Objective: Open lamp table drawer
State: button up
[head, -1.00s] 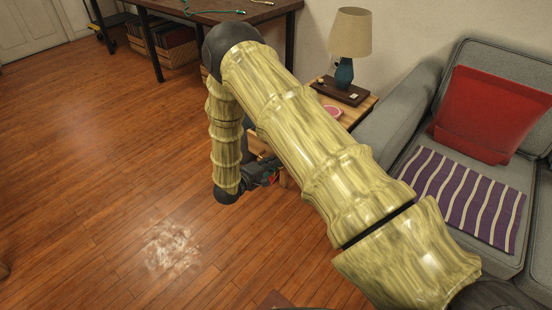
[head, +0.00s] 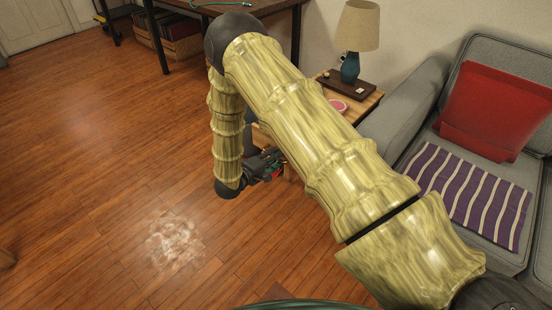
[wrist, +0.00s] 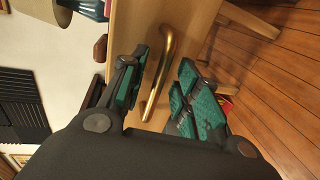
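The lamp table (head: 366,104) is light wood and stands beside the sofa, largely hidden behind my arm in the head view. In the wrist view, its pale wooden drawer front (wrist: 190,22) carries a curved brass handle (wrist: 160,68). My gripper (wrist: 160,92) is open, with its green-padded fingers on either side of the handle. The handle looks closer to the left finger, and a gap shows on the right; I cannot tell whether either finger touches it. In the head view my gripper (head: 265,166) is low in front of the table. No drawer gap is visible.
A lamp (head: 357,38) with a blue base stands on a dark tray, near a pink dish (head: 338,106) on the tabletop. A grey sofa (head: 410,97) is close on the right. A dark desk (head: 200,10) stands behind. The wooden floor at left is clear.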

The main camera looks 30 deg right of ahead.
jog(key=v, duration=1)
jog(key=shift+s+a, duration=0.15)
jog(key=shift+a, duration=0.25)
jog(key=s+d+f+m+y, duration=0.1)
jog(key=s+d+f+y, duration=0.1)
jog(key=s+f+y, duration=1)
jog(key=s+a+f+m+g+y, duration=0.1)
jog(key=s+g, duration=0.1)
jog(key=s, duration=0.7)
jog(key=s+a+f+m+g+y, duration=0.1)
jog(key=s+f+m+g, duration=0.1)
jog(key=s, duration=0.8)
jog(key=s+a+f+m+g, duration=0.1)
jog(key=s+g, duration=0.1)
jog(key=s, duration=0.7)
notch_tip(320, 180, up, 23)
jog(key=p, duration=2.3)
